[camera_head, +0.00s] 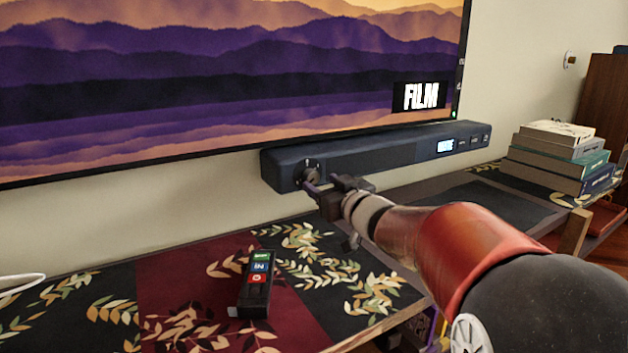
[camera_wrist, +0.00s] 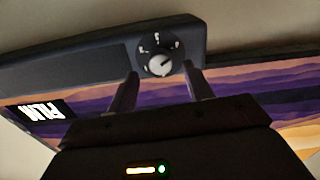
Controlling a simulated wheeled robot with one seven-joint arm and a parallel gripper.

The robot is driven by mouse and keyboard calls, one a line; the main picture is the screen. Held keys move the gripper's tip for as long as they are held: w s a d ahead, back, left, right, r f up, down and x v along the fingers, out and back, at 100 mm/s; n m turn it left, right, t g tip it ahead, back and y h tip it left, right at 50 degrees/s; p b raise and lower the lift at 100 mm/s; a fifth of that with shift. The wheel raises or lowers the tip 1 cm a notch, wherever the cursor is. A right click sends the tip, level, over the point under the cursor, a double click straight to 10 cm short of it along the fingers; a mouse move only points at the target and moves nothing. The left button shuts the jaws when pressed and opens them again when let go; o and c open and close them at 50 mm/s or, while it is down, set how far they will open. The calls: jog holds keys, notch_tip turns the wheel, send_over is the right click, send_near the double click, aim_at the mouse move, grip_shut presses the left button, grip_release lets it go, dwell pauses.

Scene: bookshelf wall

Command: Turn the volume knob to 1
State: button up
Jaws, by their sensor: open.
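The volume knob (camera_wrist: 160,65) is a round light-grey dial on a black face with white marks around it, at one end of the dark soundbar (camera_wrist: 95,58). In the head view the soundbar (camera_head: 375,153) sits below the screen, and the knob is at its left end, mostly hidden by my gripper (camera_head: 312,183). In the wrist view my gripper (camera_wrist: 160,83) is open, with one finger on each side of the knob's lower part. I cannot tell whether the fingers touch it. The marks are too blurred to read the setting.
A large screen (camera_head: 230,75) hangs just above the soundbar. A black remote (camera_head: 256,285) lies on the patterned cabinet top (camera_head: 190,310) in front. Stacked books (camera_head: 560,160) stand at the right. The cabinet top around the remote is mostly clear.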

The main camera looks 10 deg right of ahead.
aim_at(314, 179)
jog(key=shift+x, duration=1.85)
jog(key=c, duration=1)
